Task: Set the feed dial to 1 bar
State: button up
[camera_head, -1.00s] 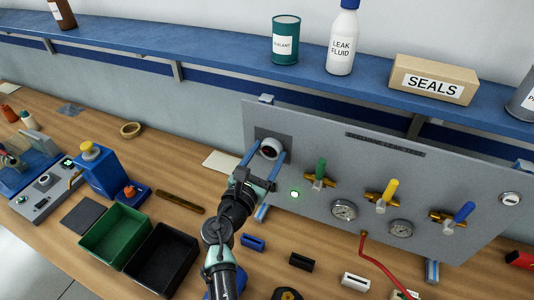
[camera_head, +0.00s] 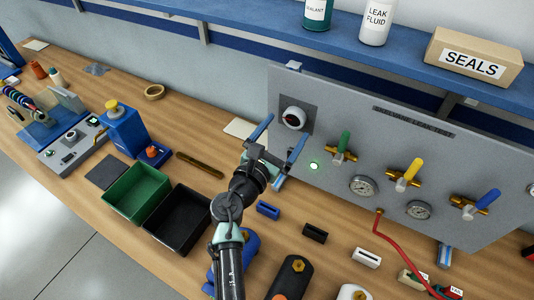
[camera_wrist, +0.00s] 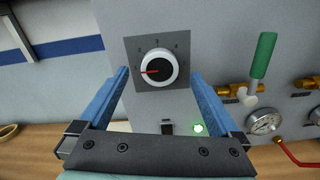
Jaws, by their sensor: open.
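The feed dial (camera_head: 294,118) is a white round knob with a dark face on a grey square plate, at the upper left of the grey panel. In the wrist view the dial (camera_wrist: 158,67) shows a red pointer aimed left and slightly down, near the left-hand end of its number scale; the number there is too small to read surely. My gripper (camera_head: 280,135) is open, with its two blue fingers apart and empty. It is in front of and below the dial, clear of it. In the wrist view the fingers lie either side of the dial.
Green (camera_head: 343,145), yellow (camera_head: 411,171) and blue (camera_head: 487,200) valve handles and two gauges are right of the dial. A green light (camera_head: 314,166) glows below it. A shelf (camera_head: 240,28) overhangs behind. Green (camera_head: 136,195) and black (camera_head: 178,221) bins stand on the bench at left.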

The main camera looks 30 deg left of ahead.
jog(key=s+b, duration=0.2)
jog(key=s, duration=0.8)
jog(key=shift+a, duration=0.2)
jog(key=w+d+r+m+t+h+b, duration=0.1)
jog(key=w+d+r+m, duration=0.1)
jog(key=d+r+m, duration=0.35)
jog(key=w+d+r+m+t+b, duration=0.1)
jog(key=w+d+r+m, duration=0.1)
jog(key=r+m, duration=0.6)
jog(key=w+d+r+m+t+h+b, duration=0.1)
jog(key=w+d+r+m, duration=0.1)
jog(key=d+r+m, duration=0.45)
jog(key=s+d+r+m+t+y, duration=0.1)
jog(key=s+r+m+t, duration=0.1)
jog(key=s+r+m, duration=0.2)
jog(key=s+d+r+m+t+b, duration=0.1)
jog(key=s+r+m, duration=0.4)
jog(key=r, duration=0.6)
jog(key=s+d+r+m+t+y+b, duration=0.1)
jog(key=s+d+r+m+t, duration=0.2)
jog(key=r, duration=0.5)
jog(key=shift+s+d+m+y, duration=0.15)
jog(key=shift+s+m+y, duration=0.15)
jog(key=shift+s+m, duration=0.6)
jog(key=shift+s, duration=0.15)
